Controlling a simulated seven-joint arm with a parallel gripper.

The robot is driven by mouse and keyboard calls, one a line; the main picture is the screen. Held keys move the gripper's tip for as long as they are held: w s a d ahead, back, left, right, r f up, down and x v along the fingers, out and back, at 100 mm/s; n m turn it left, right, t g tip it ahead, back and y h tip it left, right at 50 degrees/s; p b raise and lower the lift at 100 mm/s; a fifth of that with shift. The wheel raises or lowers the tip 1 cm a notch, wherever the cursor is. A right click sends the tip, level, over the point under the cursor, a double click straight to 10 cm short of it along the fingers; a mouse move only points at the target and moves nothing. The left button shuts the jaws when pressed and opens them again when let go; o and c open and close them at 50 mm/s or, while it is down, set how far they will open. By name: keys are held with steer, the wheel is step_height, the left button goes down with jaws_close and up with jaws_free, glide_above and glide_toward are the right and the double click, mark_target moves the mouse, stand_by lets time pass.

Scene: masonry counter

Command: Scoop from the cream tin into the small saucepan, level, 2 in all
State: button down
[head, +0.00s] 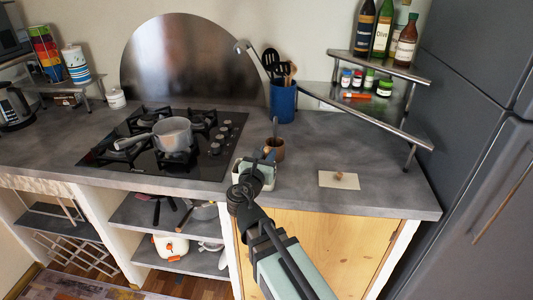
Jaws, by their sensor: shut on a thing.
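The small saucepan (176,138) is grey metal and stands on the black hob, its handle pointing left. A pale, cream-coloured tin (271,178) stands near the counter's front edge, largely covered by my gripper. My gripper (262,160) is over the tin, pointing away from me. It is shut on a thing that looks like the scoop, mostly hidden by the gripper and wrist. I cannot tell whether the scoop is inside the tin or what it carries. The tin's contents and the pan's inside are not clear.
A brown cup (278,154) with a slim upright utensil stands just behind the gripper. A pale card (339,180) with a small brown item lies to the right. A blue utensil pot (283,103) and a corner shelf (375,66) are behind. Counter around the card is clear.

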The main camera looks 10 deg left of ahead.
steer(key=shift+r, duration=0.1)
stand_by(0.4)
steer(key=shift+r, duration=1.05)
steer(key=shift+a, duration=2.85)
steer(key=shift+d, duration=0.3)
steer(key=shift+d, duration=2.65)
steer(key=shift+r, duration=2.9)
